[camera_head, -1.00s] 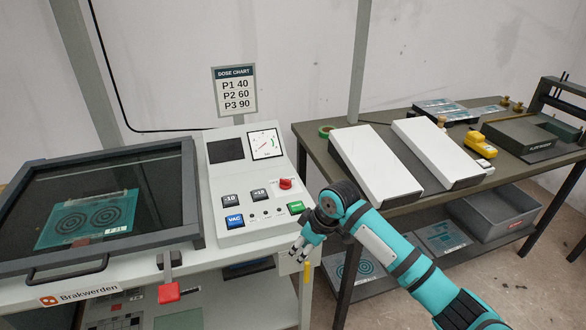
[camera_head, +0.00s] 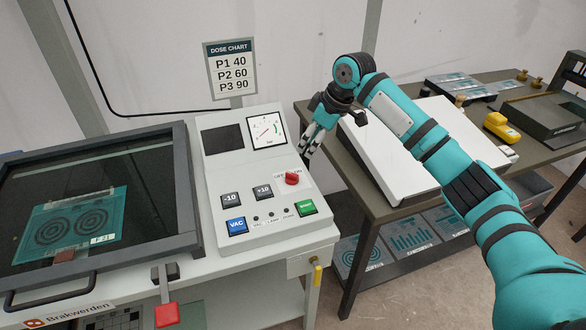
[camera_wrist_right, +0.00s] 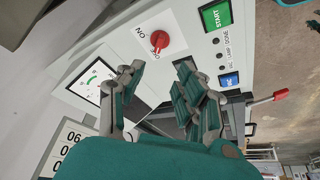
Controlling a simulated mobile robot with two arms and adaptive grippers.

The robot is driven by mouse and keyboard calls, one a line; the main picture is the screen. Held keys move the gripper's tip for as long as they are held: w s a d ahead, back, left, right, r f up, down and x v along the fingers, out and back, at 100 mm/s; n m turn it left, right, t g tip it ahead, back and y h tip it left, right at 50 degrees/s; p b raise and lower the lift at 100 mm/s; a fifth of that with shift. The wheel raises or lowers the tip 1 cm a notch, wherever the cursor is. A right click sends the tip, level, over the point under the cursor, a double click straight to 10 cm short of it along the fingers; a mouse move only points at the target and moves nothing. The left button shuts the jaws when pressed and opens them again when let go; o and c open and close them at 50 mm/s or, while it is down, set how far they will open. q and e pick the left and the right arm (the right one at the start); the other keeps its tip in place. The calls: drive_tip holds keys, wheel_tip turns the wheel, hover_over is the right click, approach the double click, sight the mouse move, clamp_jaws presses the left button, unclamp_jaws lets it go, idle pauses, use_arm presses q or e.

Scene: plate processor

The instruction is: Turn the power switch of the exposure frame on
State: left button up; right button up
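The exposure frame's control panel (camera_head: 240,194) is a sloped pale box with a dark display, a gauge and buttons. Its power switch, a red knob (camera_head: 292,178), sits on the right of the panel; it also shows in the right wrist view (camera_wrist_right: 159,39) beside the word "ON". My right gripper (camera_head: 307,152) hangs beside the panel's right edge, just behind the knob and apart from it. In the right wrist view its fingers (camera_wrist_right: 150,95) are spread and empty, with the knob ahead of them. My left gripper is not in view.
The glass-topped frame (camera_head: 185,190) with a teal plate lies left of the panel. A red-handled lever (camera_head: 166,313) hangs at the front. The green START button (camera_head: 306,207) is close to the knob.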

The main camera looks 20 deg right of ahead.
sight(292, 174)
drive_tip(key=p+x, duration=0.1)
drive_tip(key=x, duration=1)
drive_tip(key=shift+w+f, duration=0.15)
drive_tip(key=shift+f, duration=0.2)
drive_tip(key=shift+w+a+f, duration=0.15)
drive_tip(key=shift+f, duration=0.3)
clamp_jaws()
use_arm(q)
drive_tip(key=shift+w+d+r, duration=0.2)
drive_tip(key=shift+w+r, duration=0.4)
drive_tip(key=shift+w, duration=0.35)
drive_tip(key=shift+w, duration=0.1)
